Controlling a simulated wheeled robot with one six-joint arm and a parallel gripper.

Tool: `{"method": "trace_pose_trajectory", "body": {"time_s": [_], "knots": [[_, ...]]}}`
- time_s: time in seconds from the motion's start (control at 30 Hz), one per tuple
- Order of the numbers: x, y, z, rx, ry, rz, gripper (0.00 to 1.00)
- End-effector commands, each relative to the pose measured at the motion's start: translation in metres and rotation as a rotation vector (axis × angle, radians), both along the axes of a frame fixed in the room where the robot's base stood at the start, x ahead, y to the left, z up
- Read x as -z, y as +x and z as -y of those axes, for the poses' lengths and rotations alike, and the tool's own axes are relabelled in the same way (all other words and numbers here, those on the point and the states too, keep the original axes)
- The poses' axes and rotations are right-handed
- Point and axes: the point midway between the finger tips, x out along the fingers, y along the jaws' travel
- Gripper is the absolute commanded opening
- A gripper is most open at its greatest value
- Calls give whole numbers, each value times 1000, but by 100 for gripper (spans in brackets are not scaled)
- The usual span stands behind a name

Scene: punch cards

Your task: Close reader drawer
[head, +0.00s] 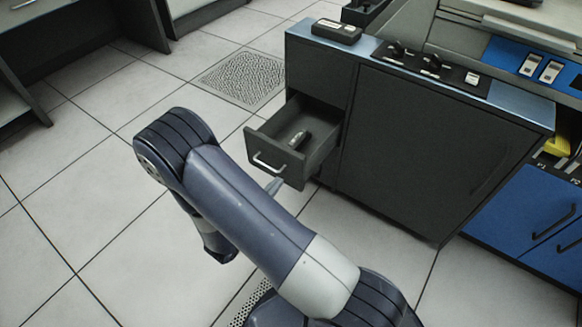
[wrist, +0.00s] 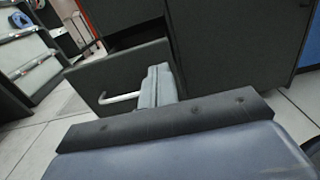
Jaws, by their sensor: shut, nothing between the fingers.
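The reader drawer (head: 262,150) stands open, pulled out from the upper left of the dark cabinet front. A small dark object (head: 298,139) lies inside it. Its pale bar handle (head: 269,166) is on the front panel. In the wrist view the shut fingers (wrist: 157,86) are in front of the drawer front (wrist: 120,68), at the right end of the handle (wrist: 118,98). I cannot tell whether they touch it.
The dark cabinet (head: 405,150) has knobs and a small black box (head: 337,31) on top. A blue drawer unit (head: 535,225) stands at the right. A perforated floor tile (head: 241,77) lies behind the drawer. The tiled floor at the left is clear.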

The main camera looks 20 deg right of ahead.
Motion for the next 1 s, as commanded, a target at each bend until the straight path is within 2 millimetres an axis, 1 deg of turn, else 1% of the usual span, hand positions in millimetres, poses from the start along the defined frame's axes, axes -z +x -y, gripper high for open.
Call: {"method": "trace_pose_trajectory", "body": {"time_s": [0.03, 0.2, 0.4, 0.5, 0.7, 1.0], "knots": [[1, 5, 8, 5, 1, 2, 0], [1, 21, 31, 5, 1, 2, 0], [1, 38, 53, 3, 0, 2, 0], [1, 44, 61, 2, 1, 2, 0], [0, 49, 67, 0, 0, 0, 0], [0, 49, 68, -1, 0, 0, 0]]}}
